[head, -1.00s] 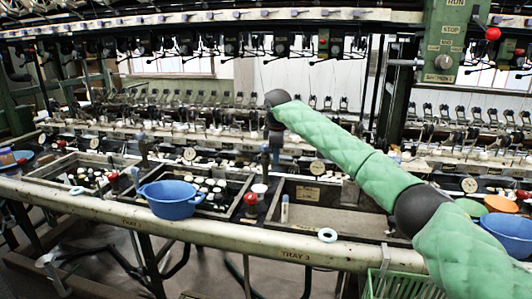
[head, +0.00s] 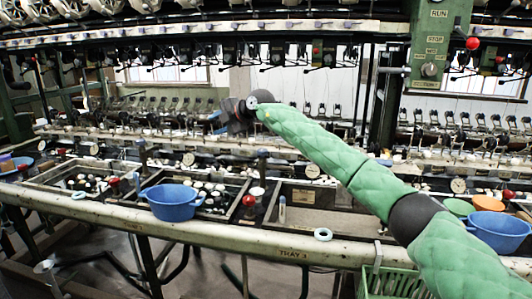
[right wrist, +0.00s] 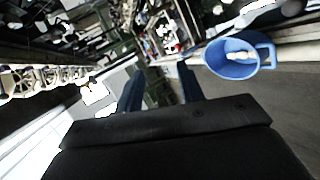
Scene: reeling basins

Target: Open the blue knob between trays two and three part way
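The blue knob (head: 263,154) stands on a post between tray two (head: 236,190) and tray three (head: 325,220), behind a red knob (head: 249,200). It looks upright; how far it is turned is too small to tell. My right gripper (head: 217,117) is up and to the left of the blue knob in the head view, apart from it. In the right wrist view the two dark fingers (right wrist: 158,88) stand apart with nothing between them. I cannot make out the blue knob clearly in that view. My left gripper is not in view.
A blue basin (head: 172,203) sits at the front of tray two; it also shows in the right wrist view (right wrist: 222,62). More bowls (head: 497,232) and a green crate (head: 388,281) are at the right. Reeling machinery fills the back.

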